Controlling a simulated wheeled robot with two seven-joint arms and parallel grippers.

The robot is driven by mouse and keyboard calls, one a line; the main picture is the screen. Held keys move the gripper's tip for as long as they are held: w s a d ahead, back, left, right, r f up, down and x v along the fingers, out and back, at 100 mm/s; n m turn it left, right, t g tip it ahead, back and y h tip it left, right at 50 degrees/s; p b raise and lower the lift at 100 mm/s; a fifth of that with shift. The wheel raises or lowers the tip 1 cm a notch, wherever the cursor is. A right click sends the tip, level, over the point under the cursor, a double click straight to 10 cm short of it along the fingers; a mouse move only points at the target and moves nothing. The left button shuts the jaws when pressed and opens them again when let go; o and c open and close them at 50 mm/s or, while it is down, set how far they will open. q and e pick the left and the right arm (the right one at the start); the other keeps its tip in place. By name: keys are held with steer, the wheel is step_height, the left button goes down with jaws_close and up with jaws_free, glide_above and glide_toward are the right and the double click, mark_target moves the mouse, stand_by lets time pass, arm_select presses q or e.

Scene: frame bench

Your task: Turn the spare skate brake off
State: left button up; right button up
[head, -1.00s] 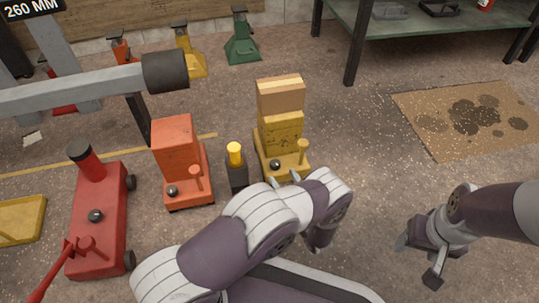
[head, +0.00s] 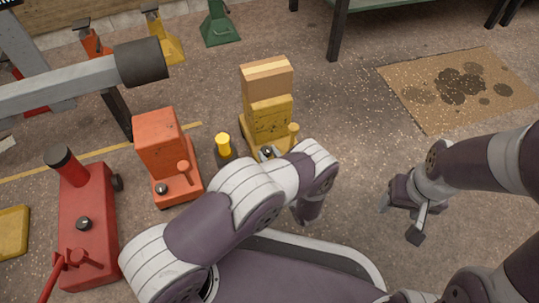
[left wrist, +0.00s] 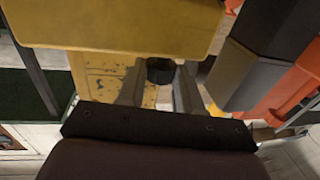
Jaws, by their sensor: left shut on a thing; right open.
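A yellow skate (head: 271,115) with a wooden block (head: 267,75) on top stands in the middle of the head view. It has a dark round knob (head: 267,152) low on its front and a yellow peg beside it. My left gripper (head: 273,155) is at this knob, partly hidden by my own arm. In the left wrist view its fingers (left wrist: 160,85) are shut on the dark knob (left wrist: 160,70). An orange skate (head: 165,155) with its own knob and peg stands to the left. My right gripper (head: 402,215) is open and empty, over the floor at right.
A dark post with a yellow top (head: 223,145) stands between the two skates. A red jack (head: 85,220) is at the left, with a grey beam (head: 70,88) above it. An oil-stained mat (head: 460,85) lies at right. Floor around my right gripper is clear.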

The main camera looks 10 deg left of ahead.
arm_select(q)
steer(key=m+t+h+p, duration=0.2)
steer(key=h, duration=0.1)
steer(key=m+t+h+p, duration=0.1)
steer(key=p, duration=0.1)
steer(key=shift+s+a+r, duration=0.25)
steer(key=shift+a+r, duration=0.1)
steer(key=shift+a, duration=0.05)
steer(key=shift+f+m+t+h+p, duration=0.2)
steer(key=shift+m+h, duration=0.2)
steer(key=shift+h, duration=0.15)
steer(key=shift+f+m+t+h+p, duration=0.1)
steer(key=shift+m+t+h, duration=0.1)
steer(key=shift+m+h, duration=0.3)
arm_select(e)
step_height(320, 180, up, 5)
arm_select(q)
steer(key=o, duration=1.1)
steer(key=shift+c, duration=0.2)
steer(key=shift+s+f, duration=0.1)
arm_select(e)
steer(key=shift+s, duration=0.15)
